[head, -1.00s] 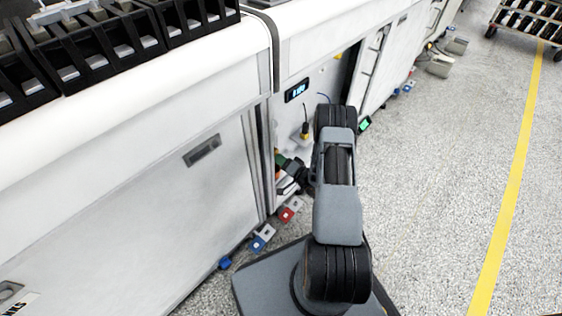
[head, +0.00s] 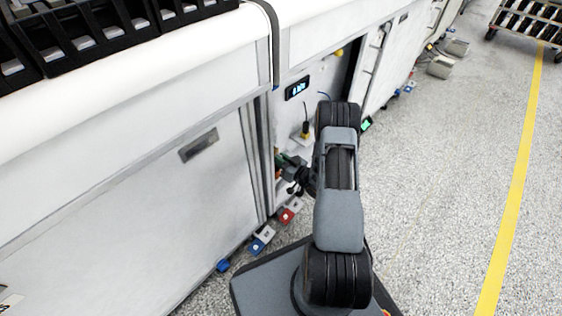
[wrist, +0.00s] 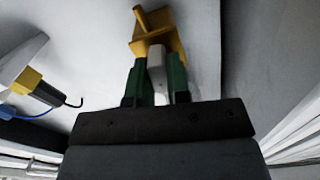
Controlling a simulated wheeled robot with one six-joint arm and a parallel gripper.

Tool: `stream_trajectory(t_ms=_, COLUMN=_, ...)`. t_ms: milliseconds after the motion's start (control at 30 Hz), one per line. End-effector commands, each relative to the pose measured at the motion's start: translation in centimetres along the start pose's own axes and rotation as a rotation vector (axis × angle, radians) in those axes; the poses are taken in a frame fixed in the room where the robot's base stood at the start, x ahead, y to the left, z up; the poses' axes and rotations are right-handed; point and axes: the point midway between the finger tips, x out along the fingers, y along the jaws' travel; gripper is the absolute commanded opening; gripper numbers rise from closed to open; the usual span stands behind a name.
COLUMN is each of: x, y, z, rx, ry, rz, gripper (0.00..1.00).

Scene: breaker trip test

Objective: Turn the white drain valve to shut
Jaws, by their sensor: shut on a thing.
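In the wrist view, my gripper (wrist: 157,82) has two green fingers, one on each side of a white piece (wrist: 155,58), which I take to be the white drain valve's handle. The fingers are shut on it. Its far end meets a yellow body (wrist: 158,40) with a yellow lever on the pale panel. In the head view, my gripper (head: 281,162) is at the open cabinet front, low and left of my arm. The valve cannot be made out there, and its exact angle is unclear.
A small lit display (head: 297,88) sits on the panel above my gripper. A black and yellow plug (head: 305,130) with a cable is near it, also seen in the wrist view (wrist: 40,88). Red (head: 287,215) and blue (head: 257,246) floor pieces lie along the cabinet base. The right floor is open.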

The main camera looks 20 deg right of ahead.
Motion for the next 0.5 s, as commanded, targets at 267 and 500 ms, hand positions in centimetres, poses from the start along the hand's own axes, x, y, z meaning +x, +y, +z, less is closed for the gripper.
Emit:
stream_trajectory(t_ms=267, x=0.00, y=0.03, z=0.05, rx=-0.130, ry=0.001, rz=0.001, gripper=0.00)
stream_trajectory(t_ms=500, x=-0.01, y=0.02, z=0.01, rx=-0.179, ry=0.001, rz=0.001, gripper=0.00)
